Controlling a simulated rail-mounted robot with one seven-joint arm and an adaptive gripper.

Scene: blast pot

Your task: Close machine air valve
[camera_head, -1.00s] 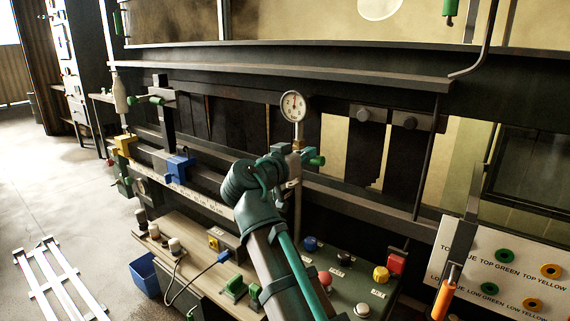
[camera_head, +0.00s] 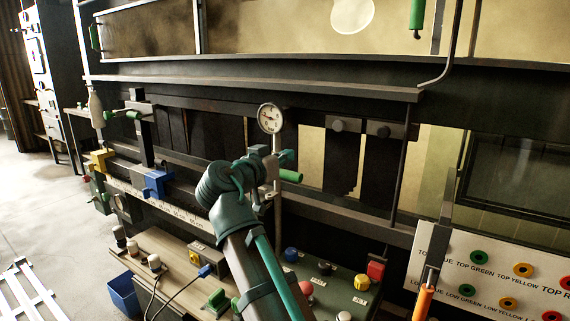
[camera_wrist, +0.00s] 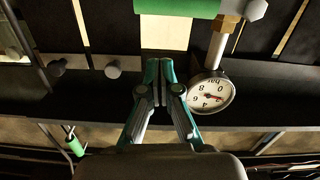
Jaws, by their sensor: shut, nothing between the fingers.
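A green valve handle (camera_head: 290,176) sits on the pipe just below a round white pressure gauge (camera_head: 270,118), on the front of the machine. The handle is also large at the top of the upside-down wrist view (camera_wrist: 176,8), with the gauge (camera_wrist: 211,93) to its lower right. My gripper (camera_head: 268,160) is beside the pipe, just left of the handle in the head view, and partly hides the valve body. In the wrist view my gripper's fingers (camera_wrist: 160,68) are together and empty. They are below the handle in that picture; contact cannot be told.
A control panel (camera_head: 345,290) with several coloured buttons stands below the arm. A labelled white panel (camera_head: 480,265) and an orange-handled lever (camera_head: 424,302) are at right. A blue clamp (camera_head: 157,183) sits on the rail at left. Open floor (camera_head: 40,210) lies far left.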

